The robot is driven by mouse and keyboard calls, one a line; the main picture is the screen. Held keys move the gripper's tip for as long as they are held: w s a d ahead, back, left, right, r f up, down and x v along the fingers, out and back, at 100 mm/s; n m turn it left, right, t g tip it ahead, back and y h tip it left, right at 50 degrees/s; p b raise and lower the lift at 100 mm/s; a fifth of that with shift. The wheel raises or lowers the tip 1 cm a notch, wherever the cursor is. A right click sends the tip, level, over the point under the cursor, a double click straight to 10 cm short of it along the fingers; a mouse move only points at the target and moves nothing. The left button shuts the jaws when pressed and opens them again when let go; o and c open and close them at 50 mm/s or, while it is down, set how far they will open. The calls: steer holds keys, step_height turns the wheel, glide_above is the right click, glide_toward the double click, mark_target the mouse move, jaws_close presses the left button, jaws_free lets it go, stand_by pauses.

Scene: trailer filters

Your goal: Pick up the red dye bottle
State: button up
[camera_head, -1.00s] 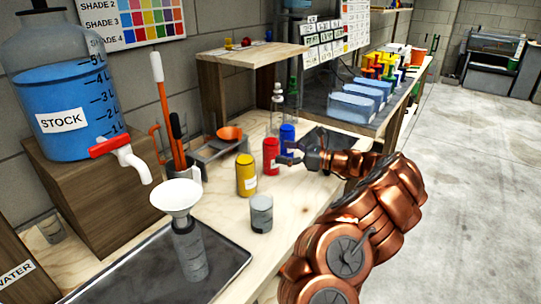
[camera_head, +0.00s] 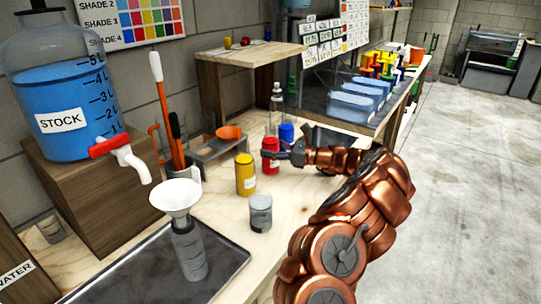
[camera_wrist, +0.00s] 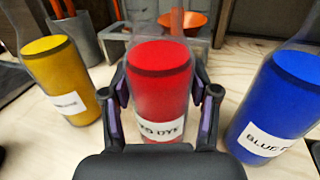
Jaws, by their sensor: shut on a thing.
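The red dye bottle (camera_head: 270,155) stands upright on the wooden bench in the head view. In the wrist view the red bottle (camera_wrist: 158,90) is in the middle, its label partly readable as "DYE". My gripper (camera_head: 284,155) reaches it from the right, at about mid-height. In the wrist view my gripper (camera_wrist: 160,100) has one finger on each side of the red bottle and is shut on it. Its lower front is partly hidden by the gripper body.
A yellow bottle (camera_head: 246,175) stands left of the red one, and a blue bottle (camera_head: 287,136) stands close behind it. A funnel (camera_head: 175,197) sits on a cylinder over a dark tray (camera_head: 130,280). An orange bowl (camera_head: 229,132) is behind.

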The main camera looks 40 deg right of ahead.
steer(key=c, duration=0.7)
steer(key=shift+o, duration=0.2)
